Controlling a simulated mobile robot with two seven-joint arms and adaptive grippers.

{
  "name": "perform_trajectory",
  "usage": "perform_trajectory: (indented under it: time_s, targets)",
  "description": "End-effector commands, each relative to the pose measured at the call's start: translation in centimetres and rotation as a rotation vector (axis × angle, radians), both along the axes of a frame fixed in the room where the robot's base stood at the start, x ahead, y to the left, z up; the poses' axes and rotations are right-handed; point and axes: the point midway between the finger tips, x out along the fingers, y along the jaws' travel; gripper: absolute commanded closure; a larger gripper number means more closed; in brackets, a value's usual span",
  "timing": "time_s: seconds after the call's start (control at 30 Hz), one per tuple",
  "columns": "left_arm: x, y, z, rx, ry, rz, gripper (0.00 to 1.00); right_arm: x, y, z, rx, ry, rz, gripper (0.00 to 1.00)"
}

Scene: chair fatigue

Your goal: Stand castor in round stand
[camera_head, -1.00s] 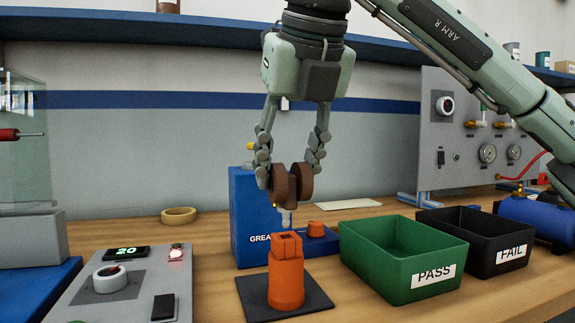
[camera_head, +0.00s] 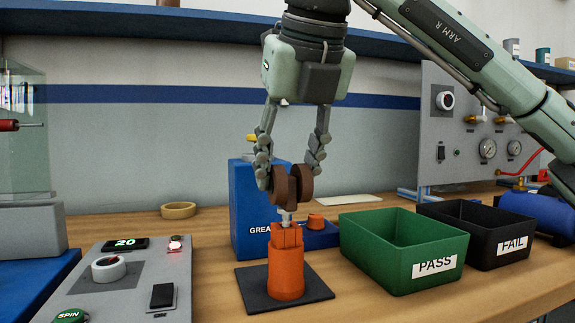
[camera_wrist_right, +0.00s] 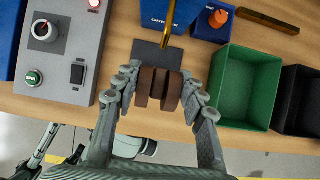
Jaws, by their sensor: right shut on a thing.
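The castor (camera_head: 292,184) has two brown wheels and a pale metal stem pointing down. My right gripper (camera_head: 291,172) is shut on its wheels from both sides, which also shows in the right wrist view (camera_wrist_right: 158,92). The round stand (camera_head: 286,268) is an orange upright post with a slotted top, on a dark square mat (camera_head: 255,290). How far the stem sits inside is hidden. My left gripper is not in view.
A blue grease box (camera_head: 250,215) stands behind the stand. The green PASS bin (camera_head: 405,262) and black FAIL bin (camera_head: 480,240) are to the right. A grey control panel (camera_head: 130,280) is on the left, with a tape roll (camera_head: 178,210) behind.

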Motion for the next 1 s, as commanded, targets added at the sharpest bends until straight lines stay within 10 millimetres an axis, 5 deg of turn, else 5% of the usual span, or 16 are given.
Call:
perform_trajectory:
  time_s: [0.67,0.7,0.87,1.0]
  targets:
    - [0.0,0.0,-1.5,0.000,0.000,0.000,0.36,0.0,0.0,-1.8,0.000,0.000,0.000,0.85]
    - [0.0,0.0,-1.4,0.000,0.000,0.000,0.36,0.0,0.0,-1.7,0.000,0.000,0.000,0.57]
    - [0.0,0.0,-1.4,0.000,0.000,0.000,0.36,0.0,0.0,-1.7,0.000,0.000,0.000,0.37]
    - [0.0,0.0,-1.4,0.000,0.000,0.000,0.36,0.0,0.0,-1.7,0.000,0.000,0.000,0.35]
